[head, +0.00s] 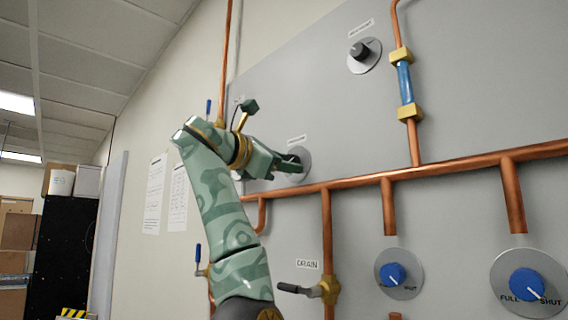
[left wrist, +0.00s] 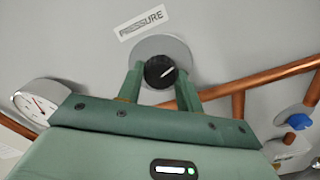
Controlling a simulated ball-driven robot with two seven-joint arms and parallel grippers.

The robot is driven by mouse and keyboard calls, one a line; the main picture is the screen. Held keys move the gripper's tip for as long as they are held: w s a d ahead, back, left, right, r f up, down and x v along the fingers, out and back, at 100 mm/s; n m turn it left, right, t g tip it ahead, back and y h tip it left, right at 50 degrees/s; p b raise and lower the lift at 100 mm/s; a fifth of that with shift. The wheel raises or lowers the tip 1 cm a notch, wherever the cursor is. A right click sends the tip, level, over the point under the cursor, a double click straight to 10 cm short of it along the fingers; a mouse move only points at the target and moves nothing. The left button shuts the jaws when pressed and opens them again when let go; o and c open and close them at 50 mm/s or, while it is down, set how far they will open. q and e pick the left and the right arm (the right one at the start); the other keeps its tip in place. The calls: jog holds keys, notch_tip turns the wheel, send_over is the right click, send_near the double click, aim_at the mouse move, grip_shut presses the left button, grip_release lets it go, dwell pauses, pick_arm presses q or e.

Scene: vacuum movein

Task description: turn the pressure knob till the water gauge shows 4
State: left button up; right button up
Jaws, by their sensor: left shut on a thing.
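The pressure knob (left wrist: 160,72) is black with a white pointer line, on a round grey plate under a label reading PRESSURE. The pointer slants up to the right in the left wrist view. My left gripper (left wrist: 160,82) is shut on the knob, one green finger at each side. In the head view the left gripper (head: 291,163) reaches to the plate (head: 303,154), and the knob is mostly hidden. My right gripper is not in view.
Copper pipes (head: 430,172) run across the grey panel right of the arm. Another black knob (head: 362,48) is at the top. Blue knobs (head: 394,274) and a DRAIN lever (head: 300,289) are below. Blue-handled valves (head: 200,258) are near the panel's left edge.

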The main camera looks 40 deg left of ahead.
pick_arm(q)
jog(key=o, duration=1)
jog(key=s, duration=0.5)
jog(key=s+a+b, duration=0.1)
jog(key=s, duration=0.4)
jog(key=s+b, duration=0.1)
jog(key=s, duration=0.5)
jog(key=shift+s+a, duration=0.1)
jog(key=shift+a, duration=0.1)
